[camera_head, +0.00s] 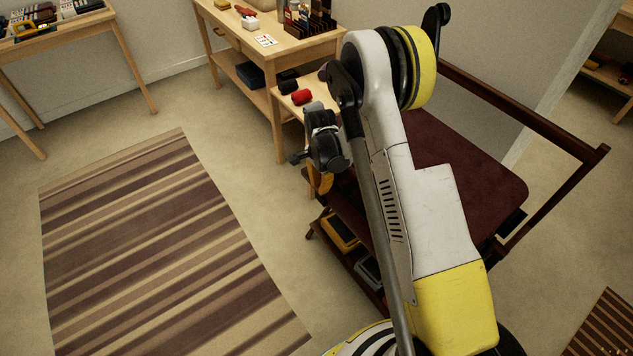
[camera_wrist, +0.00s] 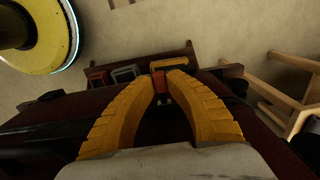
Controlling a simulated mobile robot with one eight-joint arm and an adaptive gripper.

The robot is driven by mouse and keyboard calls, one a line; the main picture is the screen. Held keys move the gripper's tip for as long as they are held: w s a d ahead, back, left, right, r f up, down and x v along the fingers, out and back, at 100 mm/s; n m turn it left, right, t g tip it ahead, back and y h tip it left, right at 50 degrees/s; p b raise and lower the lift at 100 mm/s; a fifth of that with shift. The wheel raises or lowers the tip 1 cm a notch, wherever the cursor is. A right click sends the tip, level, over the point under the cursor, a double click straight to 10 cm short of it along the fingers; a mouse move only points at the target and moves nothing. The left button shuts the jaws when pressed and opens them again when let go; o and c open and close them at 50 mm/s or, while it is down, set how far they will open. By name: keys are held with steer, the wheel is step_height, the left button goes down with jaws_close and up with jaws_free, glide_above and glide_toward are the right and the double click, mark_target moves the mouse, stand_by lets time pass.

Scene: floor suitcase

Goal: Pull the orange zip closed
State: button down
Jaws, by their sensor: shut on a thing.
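My gripper (camera_wrist: 163,80) has two yellow ribbed fingers, and their tips come together in the wrist view. A small reddish-orange piece (camera_wrist: 159,84) sits between the fingertips; it looks like the zip's pull, though it is small and dim. Behind and below the fingers is a dark maroon surface, whose zip line I cannot make out. In the head view, a flat maroon top (camera_head: 465,165) shows to the right of my arm. My gripper (camera_head: 318,180) is at its left edge, mostly hidden by my wrist and arm.
A dark wooden rail (camera_head: 520,105) stands around the maroon top's right side. Boxes lie on a low shelf below, one of them yellow (camera_head: 338,232). A wooden table (camera_head: 265,40) stands behind, and a striped rug (camera_head: 160,250) lies on open floor at left.

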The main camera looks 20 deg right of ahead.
mark_target(319, 186)
steer(key=c, duration=1.3)
jaws_free()
steer(key=shift+w, duration=0.15)
steer(key=shift+c, duration=0.2)
step_height(319, 186, up, 12)
